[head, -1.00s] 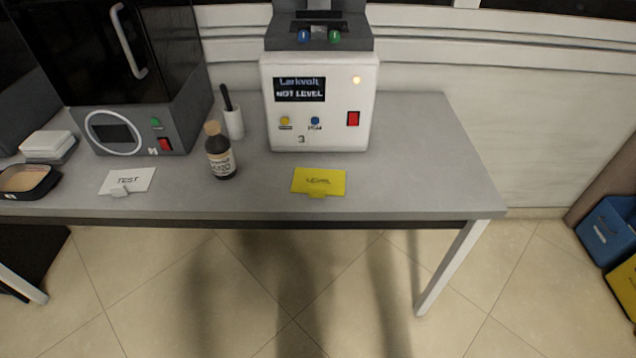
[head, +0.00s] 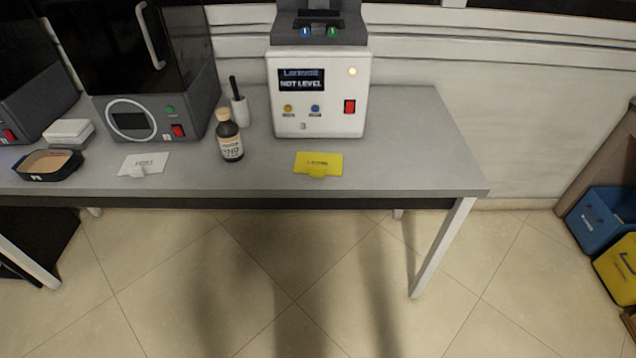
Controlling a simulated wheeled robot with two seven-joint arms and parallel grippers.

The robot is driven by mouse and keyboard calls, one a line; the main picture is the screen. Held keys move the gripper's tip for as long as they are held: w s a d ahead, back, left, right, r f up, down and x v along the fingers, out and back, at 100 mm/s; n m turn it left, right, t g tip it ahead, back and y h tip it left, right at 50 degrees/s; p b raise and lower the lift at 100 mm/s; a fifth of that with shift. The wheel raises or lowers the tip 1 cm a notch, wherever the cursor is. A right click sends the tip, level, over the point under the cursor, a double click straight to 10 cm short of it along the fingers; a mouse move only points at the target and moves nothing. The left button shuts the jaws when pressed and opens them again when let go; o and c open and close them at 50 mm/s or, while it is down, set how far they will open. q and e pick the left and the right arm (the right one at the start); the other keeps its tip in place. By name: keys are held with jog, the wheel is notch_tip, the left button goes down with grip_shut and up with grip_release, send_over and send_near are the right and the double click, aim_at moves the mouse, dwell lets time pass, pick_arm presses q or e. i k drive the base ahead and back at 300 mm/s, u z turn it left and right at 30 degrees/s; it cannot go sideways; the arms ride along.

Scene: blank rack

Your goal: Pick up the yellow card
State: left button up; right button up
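The yellow card (head: 319,162) lies on the grey table (head: 415,150) near its front edge, in front of a white and grey machine (head: 317,105). A small yellow tab is at the card's front edge. Its printed word is blurred now. The machine's display reads NOT LEVEL. Neither of my grippers is in the head view. Nothing touches the card.
A brown bottle (head: 229,140) and a white holder (head: 239,108) stand left of the card. Further left are a white card (head: 143,164), a dark machine (head: 150,70) and a tray (head: 48,165). Blue (head: 603,220) and yellow (head: 618,262) bins stand right. The table's right end is clear.

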aim_at(315, 164)
jog(key=k, duration=0.2)
jog(key=u, duration=1.65)
jog(key=i, duration=1.45)
jog(key=z, duration=0.75)
